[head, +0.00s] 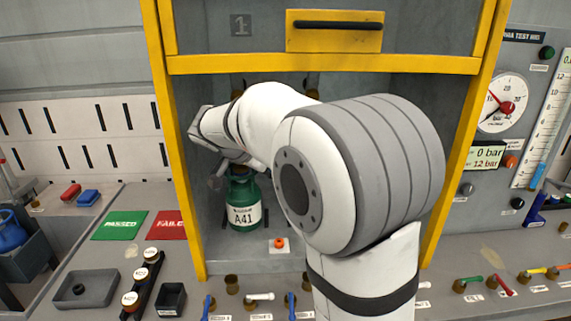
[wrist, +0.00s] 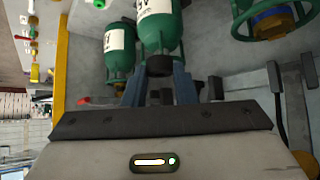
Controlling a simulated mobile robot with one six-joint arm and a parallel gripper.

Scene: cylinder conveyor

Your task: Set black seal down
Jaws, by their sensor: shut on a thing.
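My gripper (wrist: 160,80) has its two blue-grey fingers close around a dark, rounded piece (wrist: 160,65), which looks like the black seal. In the head view my wrist reaches into the yellow-framed bay, above and behind the green cylinder labelled A41 (head: 243,205). The fingertips and the held piece cannot be made out there. In the wrist view a green cylinder with a white label (wrist: 158,28) lies just beyond the dark piece. I cannot tell whether they touch. A small black piece (head: 78,289) lies in a grey tray (head: 98,299) at lower left.
The yellow frame (head: 185,150) edges the bay, with a raised grey panel and handle (head: 338,25) above. An orange button (head: 279,243) sits on the bay floor. Green PASSED (head: 119,226) and red FAILED (head: 168,226) mats lie left. A small black bin (head: 171,298) stands beside the tray.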

